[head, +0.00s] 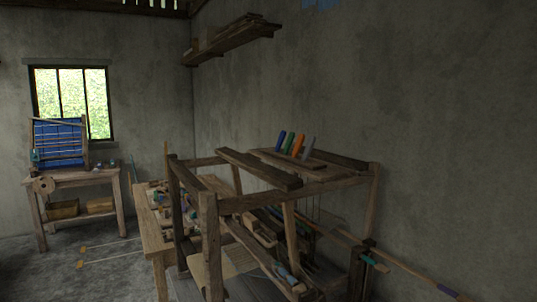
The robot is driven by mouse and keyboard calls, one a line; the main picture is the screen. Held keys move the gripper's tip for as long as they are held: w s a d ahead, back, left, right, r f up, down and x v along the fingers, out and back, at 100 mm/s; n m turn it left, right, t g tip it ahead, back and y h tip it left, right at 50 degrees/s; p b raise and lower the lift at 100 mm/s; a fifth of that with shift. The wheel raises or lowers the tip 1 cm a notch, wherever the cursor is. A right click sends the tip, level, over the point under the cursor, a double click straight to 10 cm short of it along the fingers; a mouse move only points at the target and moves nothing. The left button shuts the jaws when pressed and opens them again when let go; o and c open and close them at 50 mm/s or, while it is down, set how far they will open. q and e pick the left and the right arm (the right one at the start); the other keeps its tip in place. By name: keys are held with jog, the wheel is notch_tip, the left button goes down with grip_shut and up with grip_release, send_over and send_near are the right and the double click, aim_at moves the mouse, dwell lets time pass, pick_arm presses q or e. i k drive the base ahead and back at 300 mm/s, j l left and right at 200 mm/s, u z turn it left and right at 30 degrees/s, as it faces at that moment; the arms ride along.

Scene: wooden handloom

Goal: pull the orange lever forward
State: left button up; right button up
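The orange lever (298,144) stands up from a flat wooden block (284,162) on top of the wooden handloom (256,200). It is in a short row, between a green lever (288,141) and a grey-blue lever (308,147); a darker blue lever (280,139) is at the row's left end. The levers lean slightly to the right at their tops. Neither of my grippers is in the head view, and nothing touches the orange lever.
Wooden beams (258,168) cross the loom's top. A side bench with small items (157,235) stands left of the loom. A table (72,178) with a blue-threaded frame (58,142) is by the window. A wall shelf (232,40) hangs high. Open floor (110,270) lies at left.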

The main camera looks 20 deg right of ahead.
aim_at(301, 138)
jog(key=i+j+z, duration=0.1)
jog(key=z, duration=0.25)
jog(key=i+j+z, duration=0.1)
jog(key=z, duration=0.25)
jog(key=j+z, duration=0.1)
jog(key=z, duration=0.2)
jog(key=i, duration=0.05)
